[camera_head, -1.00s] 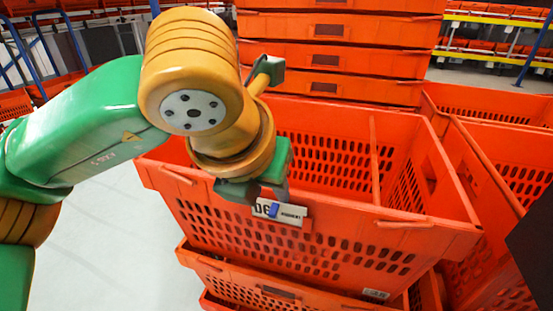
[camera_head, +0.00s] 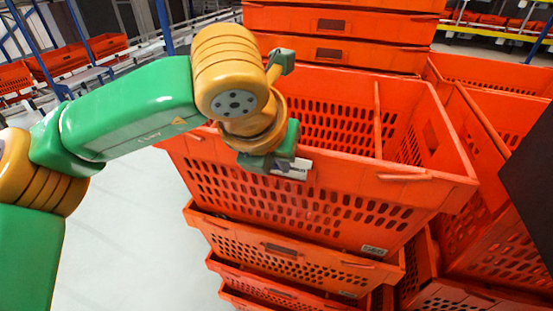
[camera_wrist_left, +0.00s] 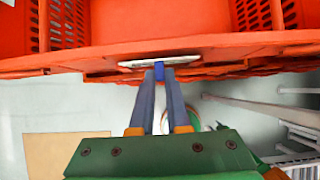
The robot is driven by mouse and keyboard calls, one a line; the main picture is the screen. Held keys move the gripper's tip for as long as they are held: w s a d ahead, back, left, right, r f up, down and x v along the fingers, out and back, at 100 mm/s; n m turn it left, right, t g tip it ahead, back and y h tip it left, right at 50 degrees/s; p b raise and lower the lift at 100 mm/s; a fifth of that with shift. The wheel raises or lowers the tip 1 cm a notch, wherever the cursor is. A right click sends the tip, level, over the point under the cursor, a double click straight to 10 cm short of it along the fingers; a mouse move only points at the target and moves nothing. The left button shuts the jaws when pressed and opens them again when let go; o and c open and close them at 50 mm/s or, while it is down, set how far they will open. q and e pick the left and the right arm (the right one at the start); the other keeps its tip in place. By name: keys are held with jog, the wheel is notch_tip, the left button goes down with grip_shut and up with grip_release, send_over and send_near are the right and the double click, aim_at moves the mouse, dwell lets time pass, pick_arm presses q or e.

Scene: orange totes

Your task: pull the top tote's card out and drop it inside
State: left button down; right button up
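The top tote (camera_head: 320,190) is orange and open at the top, on a stack in front of me. A white card (camera_head: 303,167) sits at its front wall, just below the rim, partly hidden by my left gripper (camera_head: 279,166). In the left wrist view, the card (camera_wrist_left: 135,63) shows as a thin white strip against the wall. My right gripper is in neither view.
More orange totes (camera_head: 300,248) are stacked below the top one. A taller stack (camera_head: 340,22) stands behind it, and other totes (camera_head: 500,75) stand close on the right. The pale floor (camera_head: 130,225) at left is clear. The tote has an inner divider (camera_head: 377,115).

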pick_arm(q)
notch_tip(320, 180, up, 6)
jog(key=p, duration=0.4)
jog(key=shift+s, duration=0.15)
dwell(0.3)
jog(key=shift+a, duration=0.1)
jog(key=shift+r, duration=0.1)
